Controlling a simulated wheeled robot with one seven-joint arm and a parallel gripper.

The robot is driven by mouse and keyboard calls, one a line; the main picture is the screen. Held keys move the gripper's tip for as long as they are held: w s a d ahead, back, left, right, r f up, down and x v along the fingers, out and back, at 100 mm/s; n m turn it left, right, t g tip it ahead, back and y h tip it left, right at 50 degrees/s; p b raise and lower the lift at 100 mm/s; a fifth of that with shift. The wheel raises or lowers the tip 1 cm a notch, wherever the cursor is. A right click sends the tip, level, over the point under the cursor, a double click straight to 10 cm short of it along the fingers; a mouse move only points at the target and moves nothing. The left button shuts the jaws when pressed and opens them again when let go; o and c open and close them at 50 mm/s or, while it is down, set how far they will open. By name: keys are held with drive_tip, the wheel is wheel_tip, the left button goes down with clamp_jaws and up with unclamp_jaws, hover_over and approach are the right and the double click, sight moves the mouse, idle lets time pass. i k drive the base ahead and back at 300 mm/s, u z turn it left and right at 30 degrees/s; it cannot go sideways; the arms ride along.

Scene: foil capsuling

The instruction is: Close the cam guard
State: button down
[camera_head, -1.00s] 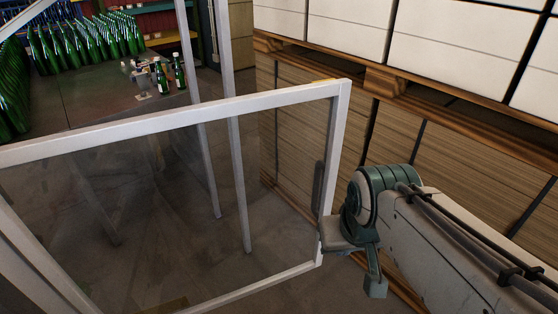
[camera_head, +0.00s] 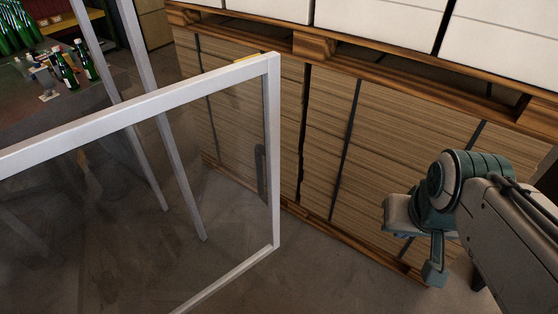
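The cam guard (camera_head: 272,160) is a clear panel in a pale metal frame, standing open across the left and middle of the head view. A dark handle (camera_head: 260,172) shows through the panel near its right upright. My gripper (camera_head: 410,215) is to the right of the guard, clear of its frame, with a wide gap between them. The arm comes in from the lower right. The fingers are small and partly hidden by the wrist, so I cannot tell whether they are open or shut.
Stacked cardboard on pallets (camera_head: 345,130) fills the back and right, with white boxes (camera_head: 380,18) above. Two metal posts (camera_head: 170,120) stand behind the guard. A table with green bottles (camera_head: 66,66) is at upper left. Bare floor (camera_head: 310,280) lies between guard and arm.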

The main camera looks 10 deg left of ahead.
sight(15, 159)
drive_tip(key=z, duration=0.25)
drive_tip(key=i, duration=1.4)
drive_tip(key=u, duration=2)
